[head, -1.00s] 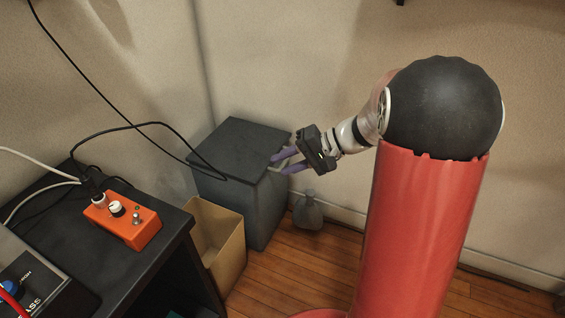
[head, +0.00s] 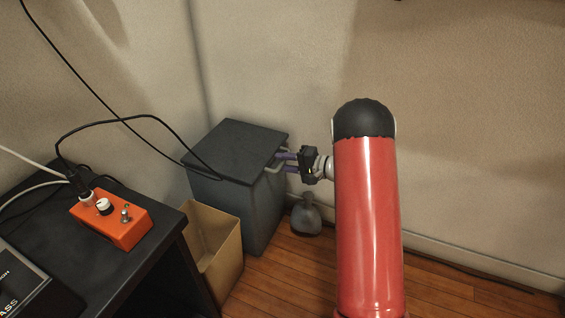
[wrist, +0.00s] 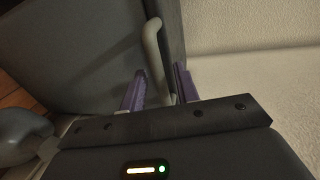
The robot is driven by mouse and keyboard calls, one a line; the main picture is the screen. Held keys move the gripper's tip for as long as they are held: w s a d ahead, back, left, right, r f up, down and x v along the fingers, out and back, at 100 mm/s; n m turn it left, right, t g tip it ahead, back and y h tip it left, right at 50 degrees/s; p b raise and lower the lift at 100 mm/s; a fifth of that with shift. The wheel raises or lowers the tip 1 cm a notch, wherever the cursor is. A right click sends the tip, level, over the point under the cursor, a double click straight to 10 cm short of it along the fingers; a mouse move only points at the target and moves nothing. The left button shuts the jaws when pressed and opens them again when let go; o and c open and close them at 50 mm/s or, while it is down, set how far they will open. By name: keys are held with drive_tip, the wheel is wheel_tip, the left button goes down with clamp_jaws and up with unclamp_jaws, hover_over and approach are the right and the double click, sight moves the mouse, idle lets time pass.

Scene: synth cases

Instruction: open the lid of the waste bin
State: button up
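The waste bin (head: 262,212) is a dark grey box in the corner, with its flat lid (head: 238,145) shut. A light grey bar handle (head: 275,163) sticks out from its right side near the top; it also shows in the wrist view (wrist: 153,48). My gripper (head: 288,162) is at this handle, its purple fingers pointing left at the bin. In the wrist view the fingers (wrist: 160,88) are apart, one on either side of the handle bar, with small gaps showing. Contact with the bar cannot be made out.
A tan open box (head: 222,262) stands in front of the bin. A dark desk (head: 150,265) with an orange pedal (head: 112,222) is at left. A black cable (head: 205,172) hangs across the lid in the picture. A grey vase-like object (head: 306,216) stands on the floor right of the bin.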

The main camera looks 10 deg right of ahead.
drive_tip(key=shift+w+a+f, duration=0.15)
drive_tip(key=shift+w+a, duration=0.1)
drive_tip(key=shift+a, duration=0.1)
drive_tip(key=shift+c, duration=0.4)
clamp_jaws()
